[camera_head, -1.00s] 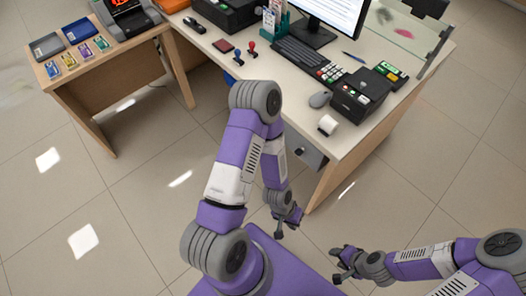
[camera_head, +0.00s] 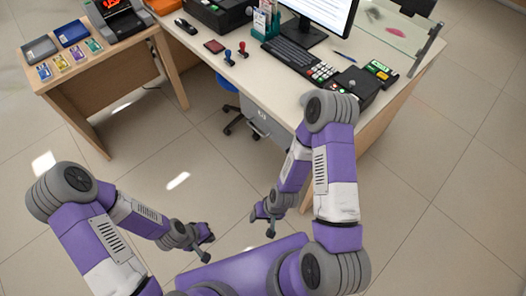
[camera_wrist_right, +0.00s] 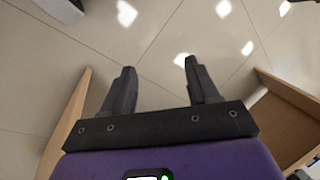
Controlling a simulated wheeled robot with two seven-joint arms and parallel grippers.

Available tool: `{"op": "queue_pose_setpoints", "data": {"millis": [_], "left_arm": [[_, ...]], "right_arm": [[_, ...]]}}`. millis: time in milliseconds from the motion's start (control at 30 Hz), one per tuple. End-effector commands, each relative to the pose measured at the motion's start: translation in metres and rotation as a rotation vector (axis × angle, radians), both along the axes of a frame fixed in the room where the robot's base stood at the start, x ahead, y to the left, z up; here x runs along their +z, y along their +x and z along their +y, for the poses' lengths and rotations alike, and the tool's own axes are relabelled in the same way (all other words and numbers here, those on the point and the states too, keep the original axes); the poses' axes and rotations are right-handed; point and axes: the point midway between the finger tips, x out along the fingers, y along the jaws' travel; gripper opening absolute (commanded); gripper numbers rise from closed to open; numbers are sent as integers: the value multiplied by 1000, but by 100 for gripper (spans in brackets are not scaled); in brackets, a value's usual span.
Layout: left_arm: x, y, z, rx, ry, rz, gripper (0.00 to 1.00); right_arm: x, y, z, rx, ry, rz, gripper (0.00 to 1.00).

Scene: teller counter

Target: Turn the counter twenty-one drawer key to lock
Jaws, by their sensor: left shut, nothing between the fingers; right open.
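A grey drawer cabinet (camera_head: 268,122) stands under the right part of the desk in the head view, with a small dark marking on its face. I cannot make out a key on it; my right arm covers the area just right of it. My right gripper (camera_head: 264,217) is open and empty, below and in front of the cabinet, apart from it. In the right wrist view the two fingers of this gripper (camera_wrist_right: 159,70) stand apart over bare floor. My left gripper (camera_head: 204,244) is shut and empty, lower and further left, over the floor.
The desk (camera_head: 214,72) holds a monitor (camera_head: 322,14), a keyboard (camera_head: 290,55) and a card terminal (camera_head: 355,88). A blue stool (camera_head: 227,83) stands beside the cabinet. A side table (camera_head: 110,60) is at upper left. Open floor (camera_head: 150,150) lies left of the cabinet.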

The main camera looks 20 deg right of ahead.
Motion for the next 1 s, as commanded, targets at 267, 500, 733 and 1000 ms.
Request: {"op": "queue_pose_setpoints", "data": {"millis": [267, 500, 733, 1000], "left_arm": [[-25, 0, 0, -1, -1, -1, 0], [-48, 0, 0, 0, 0, 0, 0], [-64, 0, 0, 0, 0, 0, 0], [-70, 0, 0, 0, 0, 0, 0]], "right_arm": [[-81, 74, -62, -292, -415, -163, 60], [-84, 150, -130, -565, -900, -524, 60], [-33, 186, -137, -800, -1197, -894, 60], [-5, 189, -126, -944, -1299, -1068, 60]]}}
